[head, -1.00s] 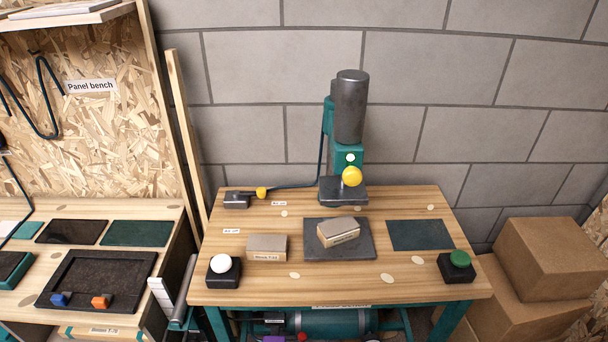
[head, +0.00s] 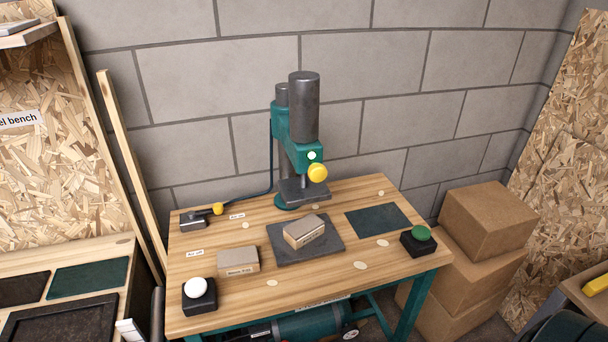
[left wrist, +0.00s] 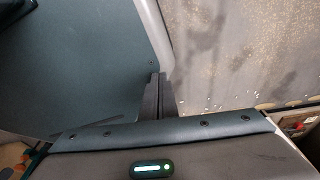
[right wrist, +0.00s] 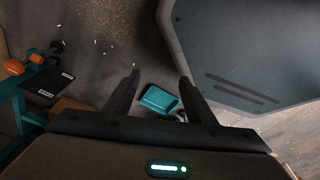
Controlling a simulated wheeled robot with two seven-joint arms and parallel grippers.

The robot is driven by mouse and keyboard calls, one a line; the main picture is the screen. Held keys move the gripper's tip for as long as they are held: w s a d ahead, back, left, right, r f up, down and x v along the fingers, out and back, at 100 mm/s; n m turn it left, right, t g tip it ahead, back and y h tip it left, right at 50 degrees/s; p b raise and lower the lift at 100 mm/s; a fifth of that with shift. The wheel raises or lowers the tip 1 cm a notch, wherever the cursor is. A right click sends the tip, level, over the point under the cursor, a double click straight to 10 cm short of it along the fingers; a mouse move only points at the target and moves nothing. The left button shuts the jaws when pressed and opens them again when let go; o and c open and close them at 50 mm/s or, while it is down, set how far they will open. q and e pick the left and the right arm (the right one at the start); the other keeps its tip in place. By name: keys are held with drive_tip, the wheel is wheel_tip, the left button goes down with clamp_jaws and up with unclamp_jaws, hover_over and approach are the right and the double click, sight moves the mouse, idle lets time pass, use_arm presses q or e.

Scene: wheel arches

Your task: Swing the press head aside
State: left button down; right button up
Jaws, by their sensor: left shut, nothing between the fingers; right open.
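The press head (head: 303,106) is a dark grey cylinder on a teal arm, on a column at the back of the wooden bench (head: 215,286). A yellow knob (head: 317,173) sticks out at its front, and a grey press plate (head: 304,190) hangs below it. A labelled block (head: 304,231) lies on a dark square plate in front of the press. My left gripper (left wrist: 157,80) shows shut and empty in the left wrist view. My right gripper (right wrist: 158,76) is open and empty in the right wrist view. Neither gripper shows in the head view.
A white button (head: 195,287) and a green button (head: 421,233) sit at the bench's front corners. A second block (head: 238,261) lies left of the plate. Cardboard boxes (head: 486,220) stand right of the bench; another bench is at left.

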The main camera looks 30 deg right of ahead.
drive_tip(key=w+r+m+t+b, duration=0.1)
drive_tip(key=w+r+t, duration=0.2)
drive_tip(key=w+r, duration=0.7)
drive_tip(key=w+d+r+t+b, duration=0.15)
drive_tip(key=w+r, duration=0.35)
drive_tip(key=r, duration=1.2)
drive_tip(key=w+a+r+m+t+b, duration=0.1)
drive_tip(key=w+r+t, duration=0.45)
drive_tip(key=r, duration=0.75)
use_arm(q)
drive_tip(key=w+d+t, duration=0.2)
drive_tip(key=w, duration=0.7)
drive_tip(key=shift+d+f+h, duration=0.2)
drive_tip(key=shift+d+h, duration=0.05)
drive_tip(key=shift+h, duration=0.05)
use_arm(e)
drive_tip(key=w+d+r+m+t+h, duration=0.1)
drive_tip(key=d+r+t, duration=0.1)
drive_tip(key=r, duration=0.7)
drive_tip(key=w+d+r+m+t+h, duration=0.1)
drive_tip(key=r+t, duration=0.3)
drive_tip(key=r, duration=0.6)
drive_tip(key=w+d+r+t+h, duration=0.3)
drive_tip(key=d+r+t, duration=0.1)
drive_tip(key=r, duration=0.6)
drive_tip(key=shift+m, duration=0.4)
